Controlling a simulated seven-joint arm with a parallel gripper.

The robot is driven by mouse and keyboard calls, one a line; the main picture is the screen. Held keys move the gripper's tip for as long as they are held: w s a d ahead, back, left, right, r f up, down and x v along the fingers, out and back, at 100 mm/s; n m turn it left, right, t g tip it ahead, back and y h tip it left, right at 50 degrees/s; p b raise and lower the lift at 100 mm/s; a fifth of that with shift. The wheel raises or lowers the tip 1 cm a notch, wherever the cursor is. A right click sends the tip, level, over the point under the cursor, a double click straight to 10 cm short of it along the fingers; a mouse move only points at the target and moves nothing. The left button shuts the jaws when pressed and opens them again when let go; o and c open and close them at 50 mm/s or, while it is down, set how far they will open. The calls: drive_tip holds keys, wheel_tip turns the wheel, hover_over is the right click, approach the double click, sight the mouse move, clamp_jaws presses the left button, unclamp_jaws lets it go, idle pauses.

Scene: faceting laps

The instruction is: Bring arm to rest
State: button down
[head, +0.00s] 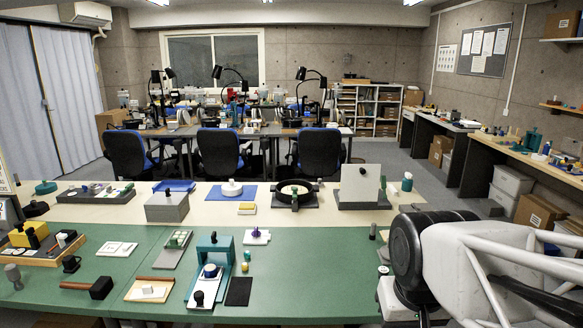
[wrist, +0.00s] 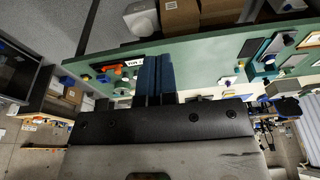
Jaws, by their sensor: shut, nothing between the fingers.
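My arm (head: 465,270) fills the lower right of the head view, with a white link, pale bars and a dark joint, over the right end of the green bench. My gripper (wrist: 156,76) shows in the wrist view as two dark blue fingers side by side. It is shut, with nothing held. The fingers lie across the view of the green bench top (wrist: 205,65), and I cannot tell their height above it. The gripper does not show in the head view.
The green mat (head: 320,285) holds a teal press (head: 215,262), a black-headed hammer (head: 100,288) and small trays. A lap unit (head: 294,192) and a white upright panel (head: 360,185) stand behind. Bare green surface lies right of the press. Cardboard boxes (wrist: 180,15) show in the wrist view.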

drive_tip(key=shift+s+d+f, duration=0.15)
drive_tip(key=shift+s+d, duration=0.05)
drive_tip(key=shift+s, duration=0.3)
drive_tip(key=shift+s+d+f, duration=0.15)
drive_tip(key=shift+s, duration=0.4)
drive_tip(key=shift+s+d+f, duration=0.15)
drive_tip(key=shift+s+d, duration=0.05)
drive_tip(key=shift+s, duration=0.3)
